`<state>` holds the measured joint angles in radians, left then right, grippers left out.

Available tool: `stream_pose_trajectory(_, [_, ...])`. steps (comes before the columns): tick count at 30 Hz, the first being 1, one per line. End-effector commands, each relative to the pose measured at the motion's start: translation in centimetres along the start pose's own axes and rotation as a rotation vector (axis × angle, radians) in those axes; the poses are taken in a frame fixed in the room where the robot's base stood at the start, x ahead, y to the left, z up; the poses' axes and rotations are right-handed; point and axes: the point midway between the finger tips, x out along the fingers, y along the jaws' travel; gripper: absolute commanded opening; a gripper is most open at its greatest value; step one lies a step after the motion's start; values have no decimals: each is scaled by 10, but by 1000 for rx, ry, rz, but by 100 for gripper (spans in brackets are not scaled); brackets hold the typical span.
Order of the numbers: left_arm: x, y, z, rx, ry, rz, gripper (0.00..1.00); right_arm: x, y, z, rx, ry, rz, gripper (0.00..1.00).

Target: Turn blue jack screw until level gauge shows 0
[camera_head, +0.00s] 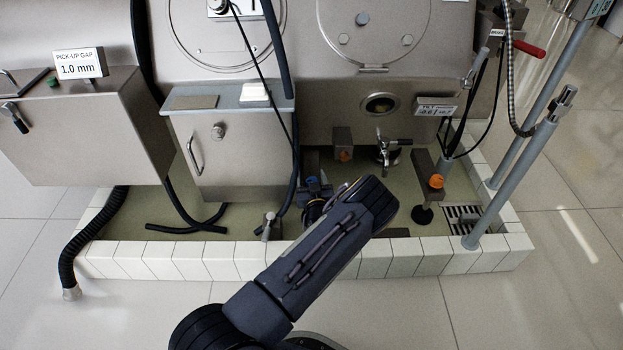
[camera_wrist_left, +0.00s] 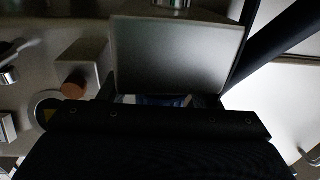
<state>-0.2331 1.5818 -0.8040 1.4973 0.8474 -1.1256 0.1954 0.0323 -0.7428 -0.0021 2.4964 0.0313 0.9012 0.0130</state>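The blue jack screw (camera_head: 313,184) stands low at the machine's front, partly hidden by my left arm. In the left wrist view a bit of blue (camera_wrist_left: 165,101) shows between the fingers, mostly hidden by the gripper body. My left gripper (camera_wrist_left: 163,98) is at this blue part, with its fingers apart on either side; I see no clear contact. In the head view the gripper is mostly hidden behind my wrist. The level gauge (camera_head: 437,107), a small display labelled as tilt, is at the right of the machine; its digits are too small to read surely. My right gripper is out of view.
An orange-topped foot (camera_head: 437,181) stands to the right, and another orange knob (camera_head: 344,155) is behind. A tap (camera_head: 388,146) sticks out between them. A white tiled curb (camera_head: 200,262) borders the sump. Grey posts (camera_head: 515,170) rise at the right.

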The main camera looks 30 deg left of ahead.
Motion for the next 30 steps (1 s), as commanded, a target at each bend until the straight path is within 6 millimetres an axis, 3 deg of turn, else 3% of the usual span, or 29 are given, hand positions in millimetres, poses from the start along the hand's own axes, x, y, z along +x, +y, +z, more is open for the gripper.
stream_pose_trajectory(1, [0,0,0,0,0,0,50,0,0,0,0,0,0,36])
stream_pose_trajectory(9, [0,0,0,0,0,0,15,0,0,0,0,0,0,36])
stream_pose_trajectory(20, [0,0,0,2,-2,65,15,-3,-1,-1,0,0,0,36])
stream_pose_trajectory(30, [-1,3,0,0,-3,315,15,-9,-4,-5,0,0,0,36])
